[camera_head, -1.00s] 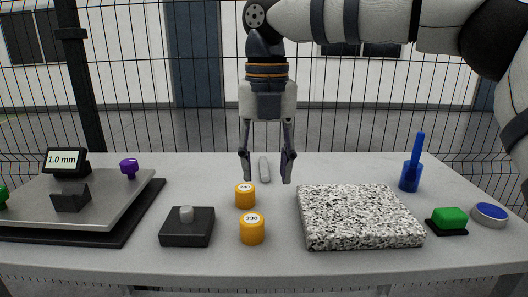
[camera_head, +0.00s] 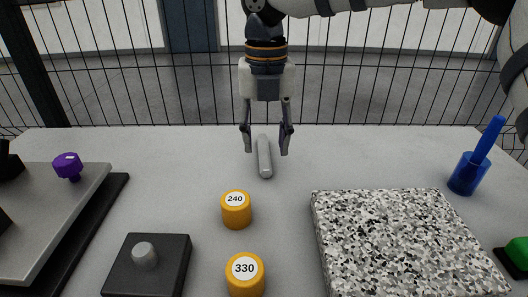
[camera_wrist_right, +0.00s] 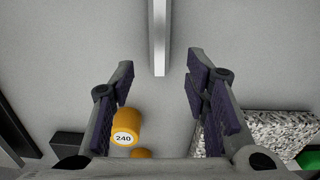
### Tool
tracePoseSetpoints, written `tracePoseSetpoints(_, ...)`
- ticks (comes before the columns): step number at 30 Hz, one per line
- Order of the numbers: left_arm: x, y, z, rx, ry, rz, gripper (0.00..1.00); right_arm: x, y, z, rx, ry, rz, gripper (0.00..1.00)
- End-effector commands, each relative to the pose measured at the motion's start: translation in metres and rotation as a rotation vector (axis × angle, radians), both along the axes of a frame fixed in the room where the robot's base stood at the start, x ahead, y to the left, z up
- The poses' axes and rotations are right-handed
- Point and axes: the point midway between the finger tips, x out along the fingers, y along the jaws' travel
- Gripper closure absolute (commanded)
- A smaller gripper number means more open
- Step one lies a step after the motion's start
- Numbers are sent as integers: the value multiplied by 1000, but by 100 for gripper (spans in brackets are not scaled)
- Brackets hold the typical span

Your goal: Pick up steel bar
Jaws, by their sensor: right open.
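The steel bar (camera_head: 264,158) is a slim grey bar lying on the table behind the yellow cylinders, pointing away from me. In the right wrist view the bar (camera_wrist_right: 159,36) stands near the top, in line with the gap between the fingers. My right gripper (camera_head: 266,152) is open and points down, its fingers appearing on either side of the bar in the head view. In the right wrist view the gripper (camera_wrist_right: 160,75) is empty, and the bar's near end lies just ahead of the gap. My left gripper is not in view.
A speckled slab (camera_head: 405,240) lies to the right, with a blue holder (camera_head: 468,176) beyond. A black block (camera_head: 150,268) lies left. The table around the bar is clear.

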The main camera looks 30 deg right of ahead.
Motion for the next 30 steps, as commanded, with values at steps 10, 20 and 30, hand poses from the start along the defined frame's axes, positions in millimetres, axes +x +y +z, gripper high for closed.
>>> tracePoseSetpoints(10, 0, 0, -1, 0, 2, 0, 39, 0, 1, -48, 0, 1, 0, 57)
tracePoseSetpoints(20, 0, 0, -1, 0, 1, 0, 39, 0, 1, -47, 1, 0, 0, 98)
tracePoseSetpoints(30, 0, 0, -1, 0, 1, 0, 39, 0, 1, -46, 0, -2, 0, 100)
